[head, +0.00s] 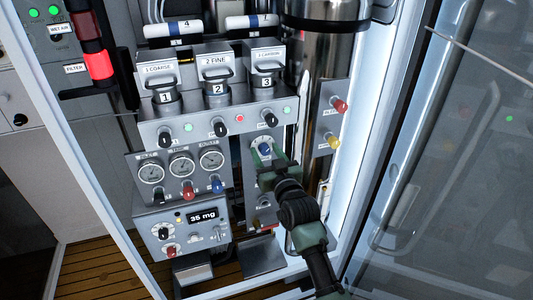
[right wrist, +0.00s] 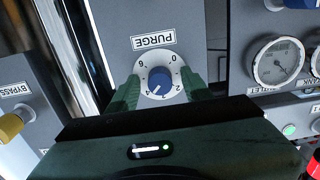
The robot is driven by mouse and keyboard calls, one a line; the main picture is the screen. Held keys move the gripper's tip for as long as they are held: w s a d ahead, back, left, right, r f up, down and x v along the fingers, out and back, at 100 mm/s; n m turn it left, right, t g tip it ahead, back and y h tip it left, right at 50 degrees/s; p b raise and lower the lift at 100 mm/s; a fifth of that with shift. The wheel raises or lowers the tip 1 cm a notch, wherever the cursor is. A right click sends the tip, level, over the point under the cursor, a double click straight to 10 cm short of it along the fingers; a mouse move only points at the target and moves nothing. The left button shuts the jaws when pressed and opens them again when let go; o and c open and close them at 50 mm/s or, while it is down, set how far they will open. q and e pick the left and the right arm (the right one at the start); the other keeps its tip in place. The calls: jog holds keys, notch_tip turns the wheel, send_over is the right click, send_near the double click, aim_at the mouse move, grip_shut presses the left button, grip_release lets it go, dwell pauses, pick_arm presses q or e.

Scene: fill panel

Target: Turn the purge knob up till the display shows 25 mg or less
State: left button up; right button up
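The purge knob is blue on a round white dial with numbers, under an upside-down PURGE label (right wrist: 153,40); in the right wrist view the knob (right wrist: 160,81) is in the middle. The knob's exact setting is too small to read. In the head view the dial (head: 264,147) is partly covered by my right gripper (head: 266,160). In the right wrist view my right gripper (right wrist: 158,92) is open, its green fingers on either side of the dial, with gaps to the blue knob. The display (head: 202,216) reads 35 mg. My left gripper is not in view.
Three gauges (head: 181,166) and small coloured knobs lie left of the purge panel. A yellow BYPASS knob (right wrist: 10,127) is at the left of the wrist view. A steel cylinder (head: 325,75) and a glass door (head: 460,170) stand to the right.

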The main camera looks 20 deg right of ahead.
jog(key=s+b, duration=0.1)
jog(key=s, duration=0.6)
jog(key=shift+s+d, duration=0.15)
jog(key=shift+s, duration=0.25)
notch_tip(320, 180, down, 21)
jog(key=s+a+g, duration=0.2)
jog(key=s+g, duration=0.1)
jog(key=g, duration=0.1)
jog(key=s+f+g, duration=0.2)
jog(key=s+f, duration=0.2)
jog(key=f, duration=0.3)
jog(key=s+f+n+g, duration=0.1)
jog(key=s+f, duration=0.3)
jog(key=f, duration=0.3)
jog(key=s+f+g, duration=0.2)
jog(key=s+f, duration=0.3)
jog(key=f, duration=0.3)
jog(key=s+d+f+g, duration=0.1)
jog(key=s+f, duration=0.5)
jog(key=s, duration=0.6)
jog(key=s+d+f+g, duration=0.2)
jog(key=s+f+g, duration=0.2)
jog(key=s, duration=0.8)
jog(key=s+d+f+n+g, duration=0.1)
jog(key=s+d+f+g, duration=0.1)
jog(key=s+f, duration=0.7)
jog(key=s+g, duration=0.1)
jog(key=s, duration=0.3)
jog(key=shift+d+h, duration=0.15)
jog(key=shift+h, duration=0.15)
